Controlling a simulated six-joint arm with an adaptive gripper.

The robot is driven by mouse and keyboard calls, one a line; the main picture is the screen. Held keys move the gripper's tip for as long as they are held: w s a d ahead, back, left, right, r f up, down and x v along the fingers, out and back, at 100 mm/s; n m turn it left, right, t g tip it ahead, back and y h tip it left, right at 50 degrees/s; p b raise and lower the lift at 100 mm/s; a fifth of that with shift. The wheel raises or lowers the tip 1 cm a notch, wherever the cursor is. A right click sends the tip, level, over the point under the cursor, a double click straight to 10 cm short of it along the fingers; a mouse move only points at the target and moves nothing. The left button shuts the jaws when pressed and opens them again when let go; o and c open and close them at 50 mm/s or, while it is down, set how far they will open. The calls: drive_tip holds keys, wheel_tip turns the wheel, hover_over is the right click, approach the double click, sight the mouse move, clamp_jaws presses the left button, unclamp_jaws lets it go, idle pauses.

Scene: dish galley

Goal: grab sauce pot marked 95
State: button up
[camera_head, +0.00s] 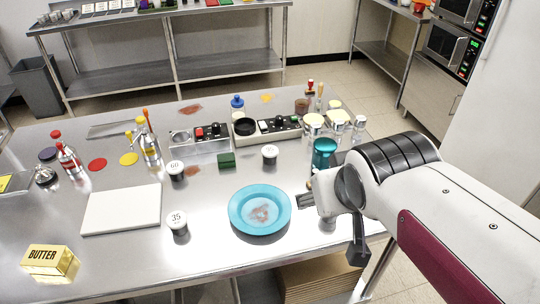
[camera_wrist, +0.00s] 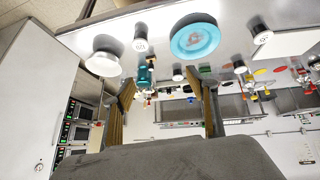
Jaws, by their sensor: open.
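Several small dark sauce pots with white lids stand on the steel table. One pot (camera_head: 175,170) reads 60 and another (camera_head: 177,222) reads 35. A third pot (camera_head: 269,153) stands behind the plate, its number too small to read surely. A fourth pot (camera_head: 327,225) is mostly hidden behind my gripper. It shows in the wrist view (camera_wrist: 140,44), right of a larger white round thing, with a lid mark I cannot read surely. My gripper (camera_head: 306,200) is open and empty, just right of the blue plate. Its two spread fingers show in the wrist view (camera_wrist: 167,95).
A blue plate (camera_head: 241,210) with a reddish stain lies beside my gripper. A teal jar (camera_head: 323,152) stands close behind it. A white board (camera_head: 112,210), a butter box (camera_head: 50,262) and bottles (camera_head: 148,145) stand to the left.

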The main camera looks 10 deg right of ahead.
drive_tip(key=w+d+t, duration=0.3)
drive_tip(key=w+d, duration=0.1)
drive_tip(key=w, duration=1)
drive_tip(key=n+t+y, duration=0.3)
drive_tip(key=n+y, duration=0.2)
drive_tip(key=y, duration=0.2)
hover_over(270, 155)
drive_tip(key=s+d, duration=0.3)
wheel_tip(270, 155, down, 13)
drive_tip(key=shift+s, duration=0.2)
drive_tip(key=shift+f, duration=2.85)
